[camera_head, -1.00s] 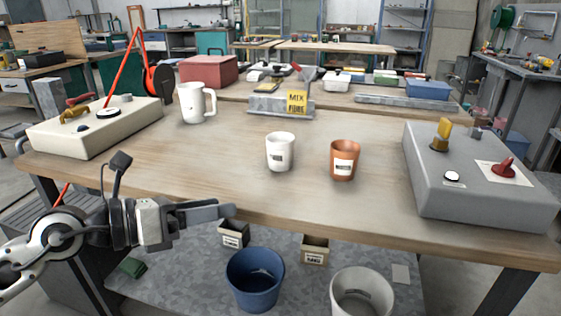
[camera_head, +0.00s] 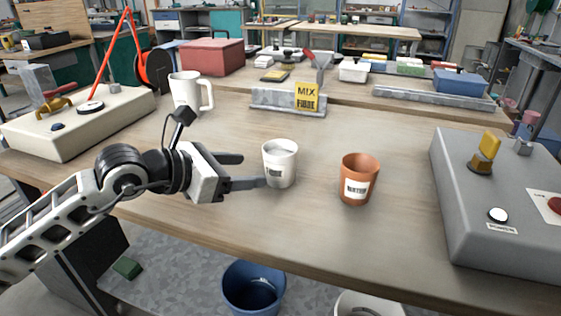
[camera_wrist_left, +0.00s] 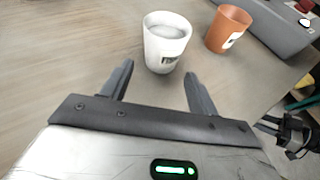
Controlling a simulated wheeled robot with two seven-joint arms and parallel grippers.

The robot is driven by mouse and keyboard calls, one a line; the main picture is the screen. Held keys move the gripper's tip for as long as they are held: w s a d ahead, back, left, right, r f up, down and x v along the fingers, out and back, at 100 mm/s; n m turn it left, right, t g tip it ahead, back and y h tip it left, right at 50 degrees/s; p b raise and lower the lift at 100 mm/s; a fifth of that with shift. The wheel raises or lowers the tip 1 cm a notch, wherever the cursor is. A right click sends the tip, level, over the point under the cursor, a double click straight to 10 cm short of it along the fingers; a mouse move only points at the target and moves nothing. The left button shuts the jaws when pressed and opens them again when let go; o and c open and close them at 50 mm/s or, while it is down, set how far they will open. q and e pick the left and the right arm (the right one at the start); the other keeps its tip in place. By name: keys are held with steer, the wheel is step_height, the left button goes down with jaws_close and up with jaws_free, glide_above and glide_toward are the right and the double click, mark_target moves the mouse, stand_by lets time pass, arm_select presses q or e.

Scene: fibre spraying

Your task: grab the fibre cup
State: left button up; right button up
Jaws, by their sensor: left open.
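A white cup (camera_head: 279,165) with a small label stands upright on the workbench; its label is too small to read surely. A terracotta cup (camera_head: 358,180) with a white label stands to its right. My left gripper (camera_head: 252,170) is open and empty, just left of the white cup, with its fingers pointing at it. In the left wrist view the white cup (camera_wrist_left: 166,45) is just beyond the fingertips, roughly centred between them, and pale material shows inside. The terracotta cup (camera_wrist_left: 228,30) is behind to the right. A dark part at that view's right edge may be my right gripper (camera_wrist_left: 290,132).
A white mug (camera_head: 186,92) stands behind my left gripper. A grey control box (camera_head: 500,205) is at the right and a cream one (camera_head: 80,125) at the left. A yellow sign (camera_head: 307,97) stands behind the cups. A blue bin (camera_head: 252,288) is below the bench.

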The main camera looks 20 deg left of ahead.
mark_target(281, 168)
arm_select(q)
steer(key=x, duration=0.4)
steer(key=shift+w+d+f, duration=0.1)
steer(key=shift+w+d, duration=0.05)
steer(key=shift+w, duration=0.1)
steer(key=p+x, duration=0.1)
steer(key=x, duration=0.3)
steer(key=shift+d, duration=0.25)
steer(key=shift+w+d+f, duration=0.2)
steer(key=shift+w+d, duration=0.05)
steer(key=shift+w, duration=0.1)
steer(key=c, duration=0.8)
